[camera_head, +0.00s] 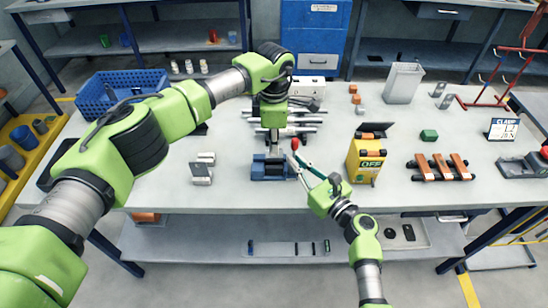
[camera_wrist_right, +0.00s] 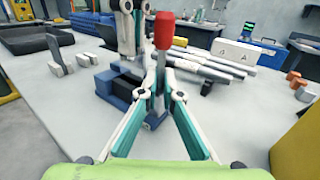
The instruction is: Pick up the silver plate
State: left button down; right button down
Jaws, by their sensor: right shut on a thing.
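Small silver plate-like pieces (camera_head: 201,173) stand on the table left of a blue vise-like block (camera_head: 268,170); I cannot tell which is the silver plate. They also show in the right wrist view (camera_wrist_right: 56,54). My left gripper (camera_head: 273,146) points down over the blue block; its fingertips and anything between them are hard to make out. My right gripper (camera_head: 297,165) reaches the block's right side. In the right wrist view my right gripper (camera_wrist_right: 162,92) is shut on the shaft below a red handle (camera_wrist_right: 163,30). Whether the shaft joins the block is unclear.
Silver bars (camera_head: 305,118) lie behind the block. A blue basket (camera_head: 120,93) is at the back left. A yellow box (camera_head: 364,158), orange-and-dark rack (camera_head: 438,168) and grey bin (camera_head: 403,82) stand to the right. The table's front left is clear.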

pick_arm(q)
notch_tip(320, 180, up, 10)
pick_arm(e)
jog(key=c, duration=2.2)
grip_release()
jog(key=shift+o, duration=0.2)
jog(key=v, duration=1.2)
